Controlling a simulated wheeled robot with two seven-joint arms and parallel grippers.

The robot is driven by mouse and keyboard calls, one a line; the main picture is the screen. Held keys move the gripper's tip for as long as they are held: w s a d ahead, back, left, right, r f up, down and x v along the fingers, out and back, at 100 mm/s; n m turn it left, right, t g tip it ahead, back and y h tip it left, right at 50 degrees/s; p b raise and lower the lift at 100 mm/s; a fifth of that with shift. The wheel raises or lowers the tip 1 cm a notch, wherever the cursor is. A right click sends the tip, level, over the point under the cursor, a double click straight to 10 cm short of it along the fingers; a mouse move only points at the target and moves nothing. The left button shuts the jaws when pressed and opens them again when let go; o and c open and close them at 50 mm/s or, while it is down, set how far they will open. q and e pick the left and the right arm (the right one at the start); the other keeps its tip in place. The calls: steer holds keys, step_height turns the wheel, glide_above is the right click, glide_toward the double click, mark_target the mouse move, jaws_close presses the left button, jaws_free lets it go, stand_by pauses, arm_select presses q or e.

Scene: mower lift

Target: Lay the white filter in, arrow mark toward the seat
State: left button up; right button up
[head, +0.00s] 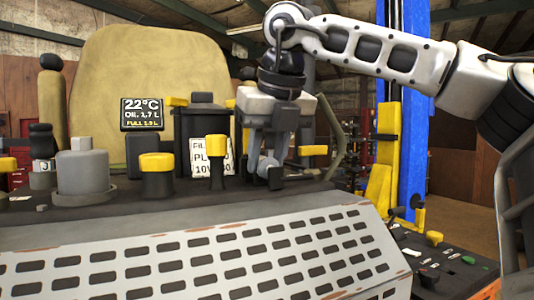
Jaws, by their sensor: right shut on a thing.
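My right gripper (265,178) points down over the dark deck, just right of the black container's label. It is shut on a small pale piece (264,161) that its fingers mostly hide. I cannot tell whether this is the white filter, and no arrow mark shows. No other white filter is visible. The tan seat (150,75) stands behind the deck. My left gripper is not in view.
A black container (196,125) with a white label (209,158) stands behind several yellow-capped posts, one at the front (157,172). A grey cylinder (82,175) stands at left. A slotted panel (200,262) slopes in front. A blue lift post (413,150) rises at right.

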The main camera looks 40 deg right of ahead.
steer(key=shift+f, duration=0.2)
steer(key=o, duration=1)
steer(key=shift+a, duration=0.1)
steer(key=shift+s, duration=0.1)
step_height(320, 180, up, 3)
steer(key=p, duration=0.2)
steer(key=shift+r+p, duration=0.2)
steer(key=shift+p, duration=0.1)
steer(key=shift+r, duration=2.35)
